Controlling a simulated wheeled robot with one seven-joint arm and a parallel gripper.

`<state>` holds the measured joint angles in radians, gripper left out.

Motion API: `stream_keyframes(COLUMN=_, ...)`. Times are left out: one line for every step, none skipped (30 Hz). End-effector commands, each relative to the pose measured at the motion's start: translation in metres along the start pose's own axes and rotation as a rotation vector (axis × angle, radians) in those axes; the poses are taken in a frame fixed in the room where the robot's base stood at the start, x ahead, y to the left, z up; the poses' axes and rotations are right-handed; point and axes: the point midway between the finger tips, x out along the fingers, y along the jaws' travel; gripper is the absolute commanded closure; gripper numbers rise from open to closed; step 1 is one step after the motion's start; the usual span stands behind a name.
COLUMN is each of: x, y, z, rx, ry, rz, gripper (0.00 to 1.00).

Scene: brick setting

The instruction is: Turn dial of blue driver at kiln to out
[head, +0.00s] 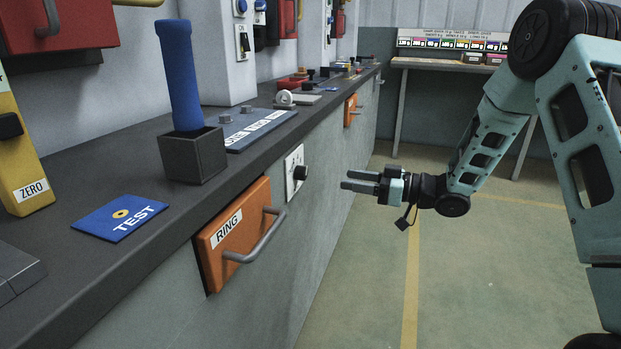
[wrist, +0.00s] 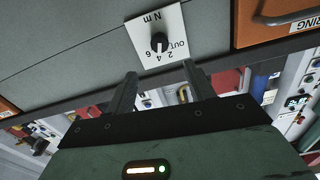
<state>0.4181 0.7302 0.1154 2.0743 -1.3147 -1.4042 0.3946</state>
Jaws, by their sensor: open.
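A black dial knob (head: 300,172) sits on a white plate on the bench's front face. In the wrist view the knob (wrist: 159,42) is on its plate (wrist: 172,22), marked OUT, 2, 4, 6 and N m. I cannot tell surely which mark it points at. A blue-handled driver (head: 180,80) stands upright in a dark square holder (head: 193,155) on the bench top. My gripper (head: 346,180) is open and empty, to the right of the dial and apart from it. In the wrist view my fingertips (wrist: 159,70) lie either side of the knob's line.
An orange drawer (head: 235,232) labelled RING, with a protruding grey handle (head: 258,240), is left of the dial. A blue TEST plate (head: 120,218) lies on the dark bench top (head: 90,270). The floor (head: 480,260) right of the bench is clear.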

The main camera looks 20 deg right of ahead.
Motion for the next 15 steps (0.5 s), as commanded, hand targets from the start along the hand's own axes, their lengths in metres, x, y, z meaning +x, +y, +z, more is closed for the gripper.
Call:
stream_keyframes(x=0.012, y=-0.001, z=0.002, rx=-0.002, ry=0.001, rz=-0.003, gripper=0.47)
stream_keyframes(x=0.019, y=-0.001, z=0.002, rx=-0.002, ry=0.001, rz=-0.004, gripper=0.47)
stream_keyframes(x=0.027, y=-0.001, z=0.002, rx=-0.001, ry=0.000, rz=-0.003, gripper=0.47)
stream_keyframes(x=0.033, y=0.000, z=0.002, rx=-0.001, ry=0.001, rz=-0.003, gripper=0.47)
stream_keyframes(x=0.040, y=-0.001, z=0.002, rx=-0.001, ry=0.001, rz=-0.004, gripper=0.47)
stream_keyframes(x=0.048, y=-0.001, z=0.002, rx=-0.001, ry=0.000, rz=-0.003, gripper=0.47)
stream_keyframes(x=0.054, y=-0.001, z=0.002, rx=-0.002, ry=0.001, rz=-0.003, gripper=0.47)
stream_keyframes(x=0.060, y=-0.001, z=0.002, rx=-0.002, ry=0.001, rz=-0.004, gripper=0.47)
stream_keyframes(x=0.068, y=0.000, z=0.002, rx=-0.002, ry=0.000, rz=-0.002, gripper=0.47)
stream_keyframes(x=0.073, y=0.000, z=0.002, rx=-0.002, ry=0.000, rz=-0.002, gripper=0.47)
stream_keyframes(x=0.079, y=-0.001, z=0.002, rx=-0.002, ry=0.001, rz=-0.003, gripper=0.47)
stream_keyframes(x=0.085, y=-0.001, z=0.002, rx=0.000, ry=0.000, rz=-0.002, gripper=0.47)
stream_keyframes(x=0.089, y=0.000, z=0.002, rx=0.000, ry=0.000, rz=-0.001, gripper=0.47)
stream_keyframes(x=0.093, y=0.000, z=0.001, rx=-0.001, ry=0.001, rz=-0.001, gripper=0.47)
stream_keyframes(x=0.098, y=0.000, z=0.001, rx=-0.001, ry=0.000, rz=-0.002, gripper=0.47)
